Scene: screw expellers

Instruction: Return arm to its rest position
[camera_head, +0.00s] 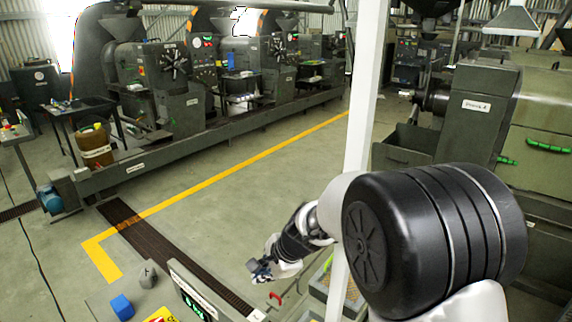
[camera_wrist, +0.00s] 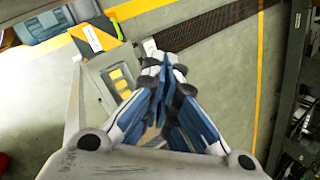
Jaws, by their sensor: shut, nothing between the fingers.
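My gripper (camera_head: 262,270) hangs in the lower middle of the head view, at the end of my arm, above the floor near a low machine with a green display. In the wrist view my gripper (camera_wrist: 163,68) points away from the camera, with its blue-and-white fingers closed together and nothing held between them. My arm reaches from the lower right of the head view, and its large black joint hides part of what stands behind it.
A white post (camera_head: 361,130) stands just beside my arm. A scale-like unit with a display (camera_head: 195,302), a blue cube (camera_head: 122,307) and a grey weight (camera_head: 147,274) are below left. Screw expellers (camera_head: 170,65) line the back. The floor inside the yellow line (camera_head: 235,172) is clear.

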